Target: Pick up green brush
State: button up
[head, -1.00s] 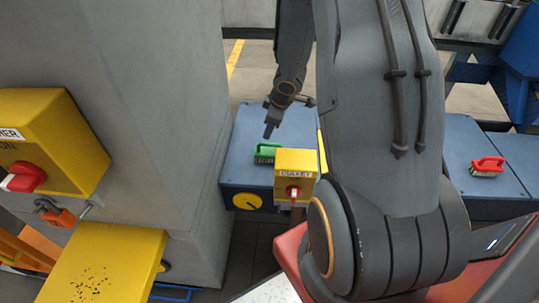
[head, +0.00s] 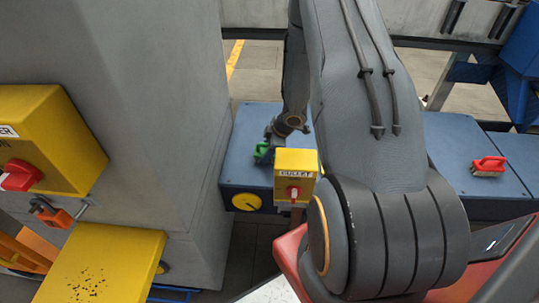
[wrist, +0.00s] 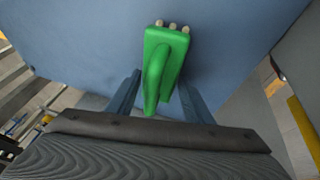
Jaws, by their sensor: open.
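The green brush (head: 262,151) sits on the blue box top (head: 238,150) in the head view, partly hidden by my gripper (head: 270,138). In the wrist view the green brush (wrist: 165,50) shows its handle towards me, with pale bristle tufts at its far end. My gripper (wrist: 158,86) is open, with one finger on each side of the handle. I see gaps beside the handle; contact is not clear.
A yellow CULLET switch box (head: 296,163) stands just in front of the brush. A grey pillar (head: 175,120) rises on the left, with a larger yellow switch box (head: 55,120). A red brush (head: 488,166) lies on the blue surface at right.

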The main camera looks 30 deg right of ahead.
aim_at(266, 144)
jog(key=shift+w+f, duration=0.15)
jog(key=shift+f, duration=0.2)
jog(key=shift+c, duration=0.2)
jog(key=c, duration=0.8)
jog(key=shift+r, duration=0.15)
jog(key=shift+d+r, duration=0.1)
jog(key=shift+r, duration=0.1)
notch_tip(266, 144, up, 7)
jog(key=shift+f+p, duration=0.15)
jog(key=shift+p, duration=0.3)
jog(key=s+d, duration=0.3)
jog(key=d, duration=0.2)
jog(key=s+d, duration=0.4)
jog(key=d, duration=0.2)
jog(key=s+d, duration=0.4)
jog(key=d, duration=0.1)
jog(key=shift+s+d+f, duration=0.1)
jog(key=shift+d+f, duration=0.05)
